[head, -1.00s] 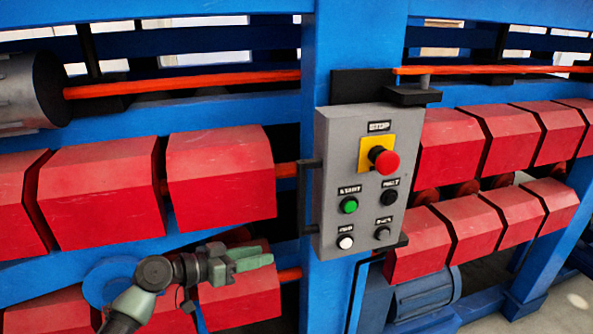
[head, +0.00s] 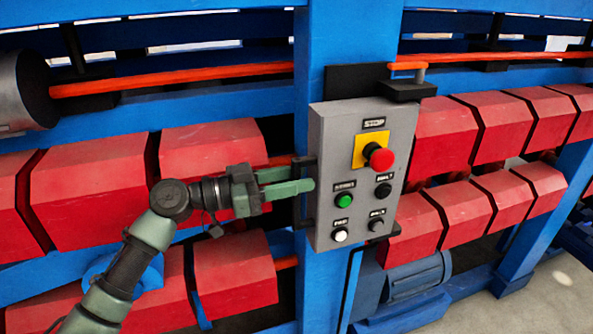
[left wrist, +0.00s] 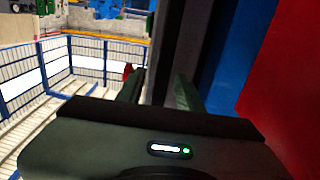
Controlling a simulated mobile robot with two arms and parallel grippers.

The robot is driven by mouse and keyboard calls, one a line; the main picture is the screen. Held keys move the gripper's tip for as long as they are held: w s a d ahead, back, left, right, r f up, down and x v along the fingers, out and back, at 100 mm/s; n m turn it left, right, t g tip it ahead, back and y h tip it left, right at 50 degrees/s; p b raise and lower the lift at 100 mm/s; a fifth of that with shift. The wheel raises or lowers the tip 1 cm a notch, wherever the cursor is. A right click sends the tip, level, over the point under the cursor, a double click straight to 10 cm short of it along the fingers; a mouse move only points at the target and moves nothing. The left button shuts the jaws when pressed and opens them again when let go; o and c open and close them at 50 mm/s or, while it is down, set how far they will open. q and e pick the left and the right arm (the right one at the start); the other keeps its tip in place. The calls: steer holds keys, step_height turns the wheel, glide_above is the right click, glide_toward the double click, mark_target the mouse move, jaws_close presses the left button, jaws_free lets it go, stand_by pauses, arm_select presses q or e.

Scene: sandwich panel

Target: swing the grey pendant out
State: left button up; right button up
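The grey pendant (head: 332,122) is a control box at the blue post, with a red stop knob (head: 382,159) on a yellow plate and several small buttons. A dark bar handle (head: 298,207) runs down its left side. My left gripper (head: 302,179) is at that handle, with its green fingers apart. In the left wrist view, a dark grey upright surface (left wrist: 160,50) shows between the spread fingers. I cannot tell whether they touch the handle. My right gripper is out of view.
The blue post (head: 337,50) stands behind the pendant. Red rollers (head: 85,200) lie left of it and more red blocks (head: 445,132) lie right. An orange bar (head: 190,77) runs above. Open floor shows at the lower right.

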arm_select(q)
steer(key=shift+w+d+f, duration=0.1)
steer(key=shift+d, duration=0.05)
jaws_close()
stand_by(1.4)
